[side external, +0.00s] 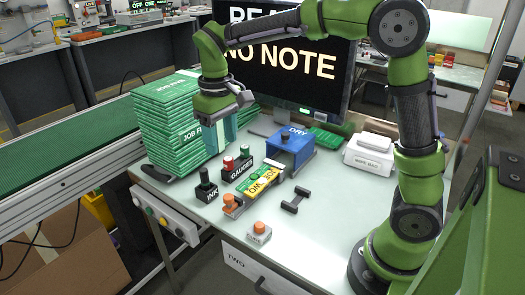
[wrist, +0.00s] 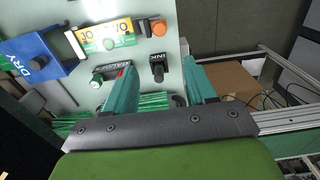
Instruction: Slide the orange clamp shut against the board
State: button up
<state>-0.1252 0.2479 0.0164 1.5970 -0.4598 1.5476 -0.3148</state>
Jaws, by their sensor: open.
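The orange clamp (side external: 230,199) is at the near-left end of the yellow and green board (side external: 262,185). An orange knob (wrist: 158,27) beside the board (wrist: 105,38) in the wrist view looks like the clamp. I cannot tell whether a gap separates clamp and board. My gripper (side external: 223,133) points down beside the stack of green boxes, above and behind the clamp, touching neither clamp nor board.
A black INK holder (side external: 206,190) and a GAUGES tray (side external: 238,164) stand between my gripper and the clamp. The green stack (side external: 165,125) is close to my gripper. A blue DRY box (side external: 290,150) stands at the board's far end. An orange-topped block (side external: 259,233) sits in front.

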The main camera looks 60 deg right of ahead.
aim_at(227, 196)
notch_tip(227, 196, down, 16)
jog(key=shift+f, duration=0.1)
dwell(0.5)
grip_shut()
